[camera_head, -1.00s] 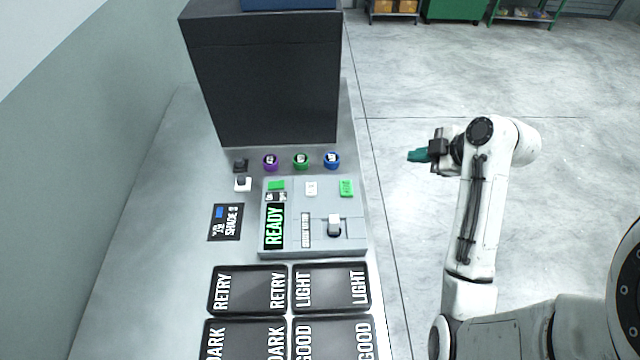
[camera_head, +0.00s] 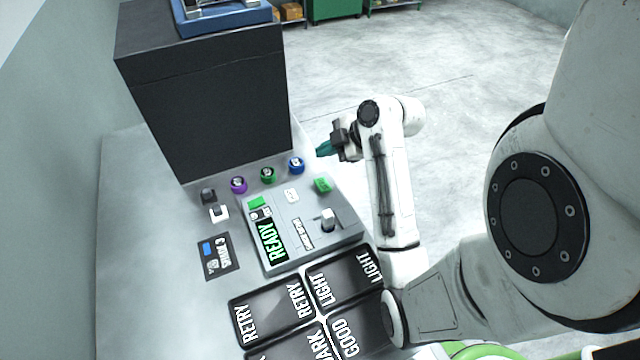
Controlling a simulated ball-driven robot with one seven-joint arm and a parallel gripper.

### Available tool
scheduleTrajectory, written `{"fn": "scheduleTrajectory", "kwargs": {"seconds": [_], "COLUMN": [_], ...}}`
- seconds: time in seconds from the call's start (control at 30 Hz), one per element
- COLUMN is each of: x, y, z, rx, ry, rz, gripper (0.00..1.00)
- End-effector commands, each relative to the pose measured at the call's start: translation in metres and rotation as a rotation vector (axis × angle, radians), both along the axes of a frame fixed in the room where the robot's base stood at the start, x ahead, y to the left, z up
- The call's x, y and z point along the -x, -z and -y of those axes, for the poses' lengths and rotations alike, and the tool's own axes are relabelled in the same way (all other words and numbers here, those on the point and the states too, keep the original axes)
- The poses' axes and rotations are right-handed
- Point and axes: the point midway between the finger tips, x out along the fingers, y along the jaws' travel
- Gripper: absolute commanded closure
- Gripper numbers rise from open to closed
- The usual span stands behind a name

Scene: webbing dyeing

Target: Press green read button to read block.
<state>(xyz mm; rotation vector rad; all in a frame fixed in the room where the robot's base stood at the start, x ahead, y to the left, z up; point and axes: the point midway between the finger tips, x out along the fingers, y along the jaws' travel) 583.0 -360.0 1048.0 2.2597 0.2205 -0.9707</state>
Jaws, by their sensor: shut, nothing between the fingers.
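The grey reader (camera_head: 345,232) lies on the table with a lit "READY" display (camera_head: 271,241). A green button (camera_head: 323,185) is at its far right corner; its lettering is too small to read. Another green patch (camera_head: 256,202) is at its far left. A pale block (camera_head: 328,219) stands upright in the reader's right part.
A tall black cabinet (camera_head: 210,105) stands behind. Purple (camera_head: 238,185), green (camera_head: 267,175) and blue (camera_head: 296,165) round pieces sit in a row before it. Black trays marked RETRY (camera_head: 262,318) and LIGHT (camera_head: 345,282) lie in front. A shade card (camera_head: 219,256) lies left.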

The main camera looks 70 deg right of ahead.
Motion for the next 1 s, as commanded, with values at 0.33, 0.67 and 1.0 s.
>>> {"fn": "scheduleTrajectory", "kwargs": {"seconds": [0.33,0.67,1.0], "x": [0.000,0.001,0.000], "y": [0.024,0.069,0.089], "z": [0.000,0.000,0.000], "rx": [-0.001,-0.002,0.000], "ry": [0.001,0.001,0.000], "rz": [0.000,-0.001,0.000], "gripper": [1.00,1.00,1.00]}}
